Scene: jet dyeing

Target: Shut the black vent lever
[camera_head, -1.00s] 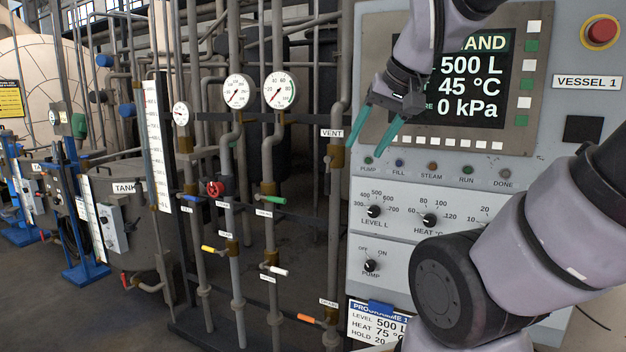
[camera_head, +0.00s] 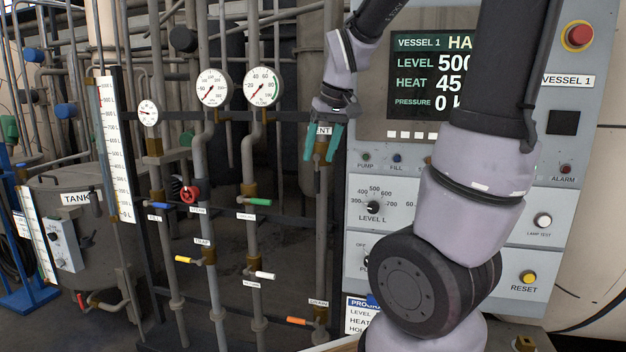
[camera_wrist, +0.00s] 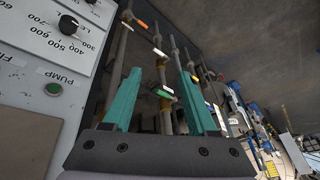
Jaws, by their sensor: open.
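My gripper (camera_head: 320,156) is open, its two teal fingers pointing down at the VENT label (camera_head: 323,131) and the brass valve fitting below it on the vent pipe (camera_head: 321,210). The fingers overlap the fitting in the head view; I cannot tell whether they touch it. The black vent lever is not clearly visible there, being small, dark and near the fingers. In the wrist view, the open gripper (camera_wrist: 160,75) has nothing held between its fingers, and the vent pipe (camera_wrist: 119,50) runs behind the left finger. The lever cannot be made out there.
The control panel (camera_head: 400,210) stands just right of the vent pipe. To the left are pipes with a green lever (camera_head: 258,202), a white lever (camera_head: 264,275) and a red handwheel (camera_head: 190,195). An orange lever (camera_head: 297,321) sits low on the vent pipe. Gauges (camera_head: 262,87) hang above.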

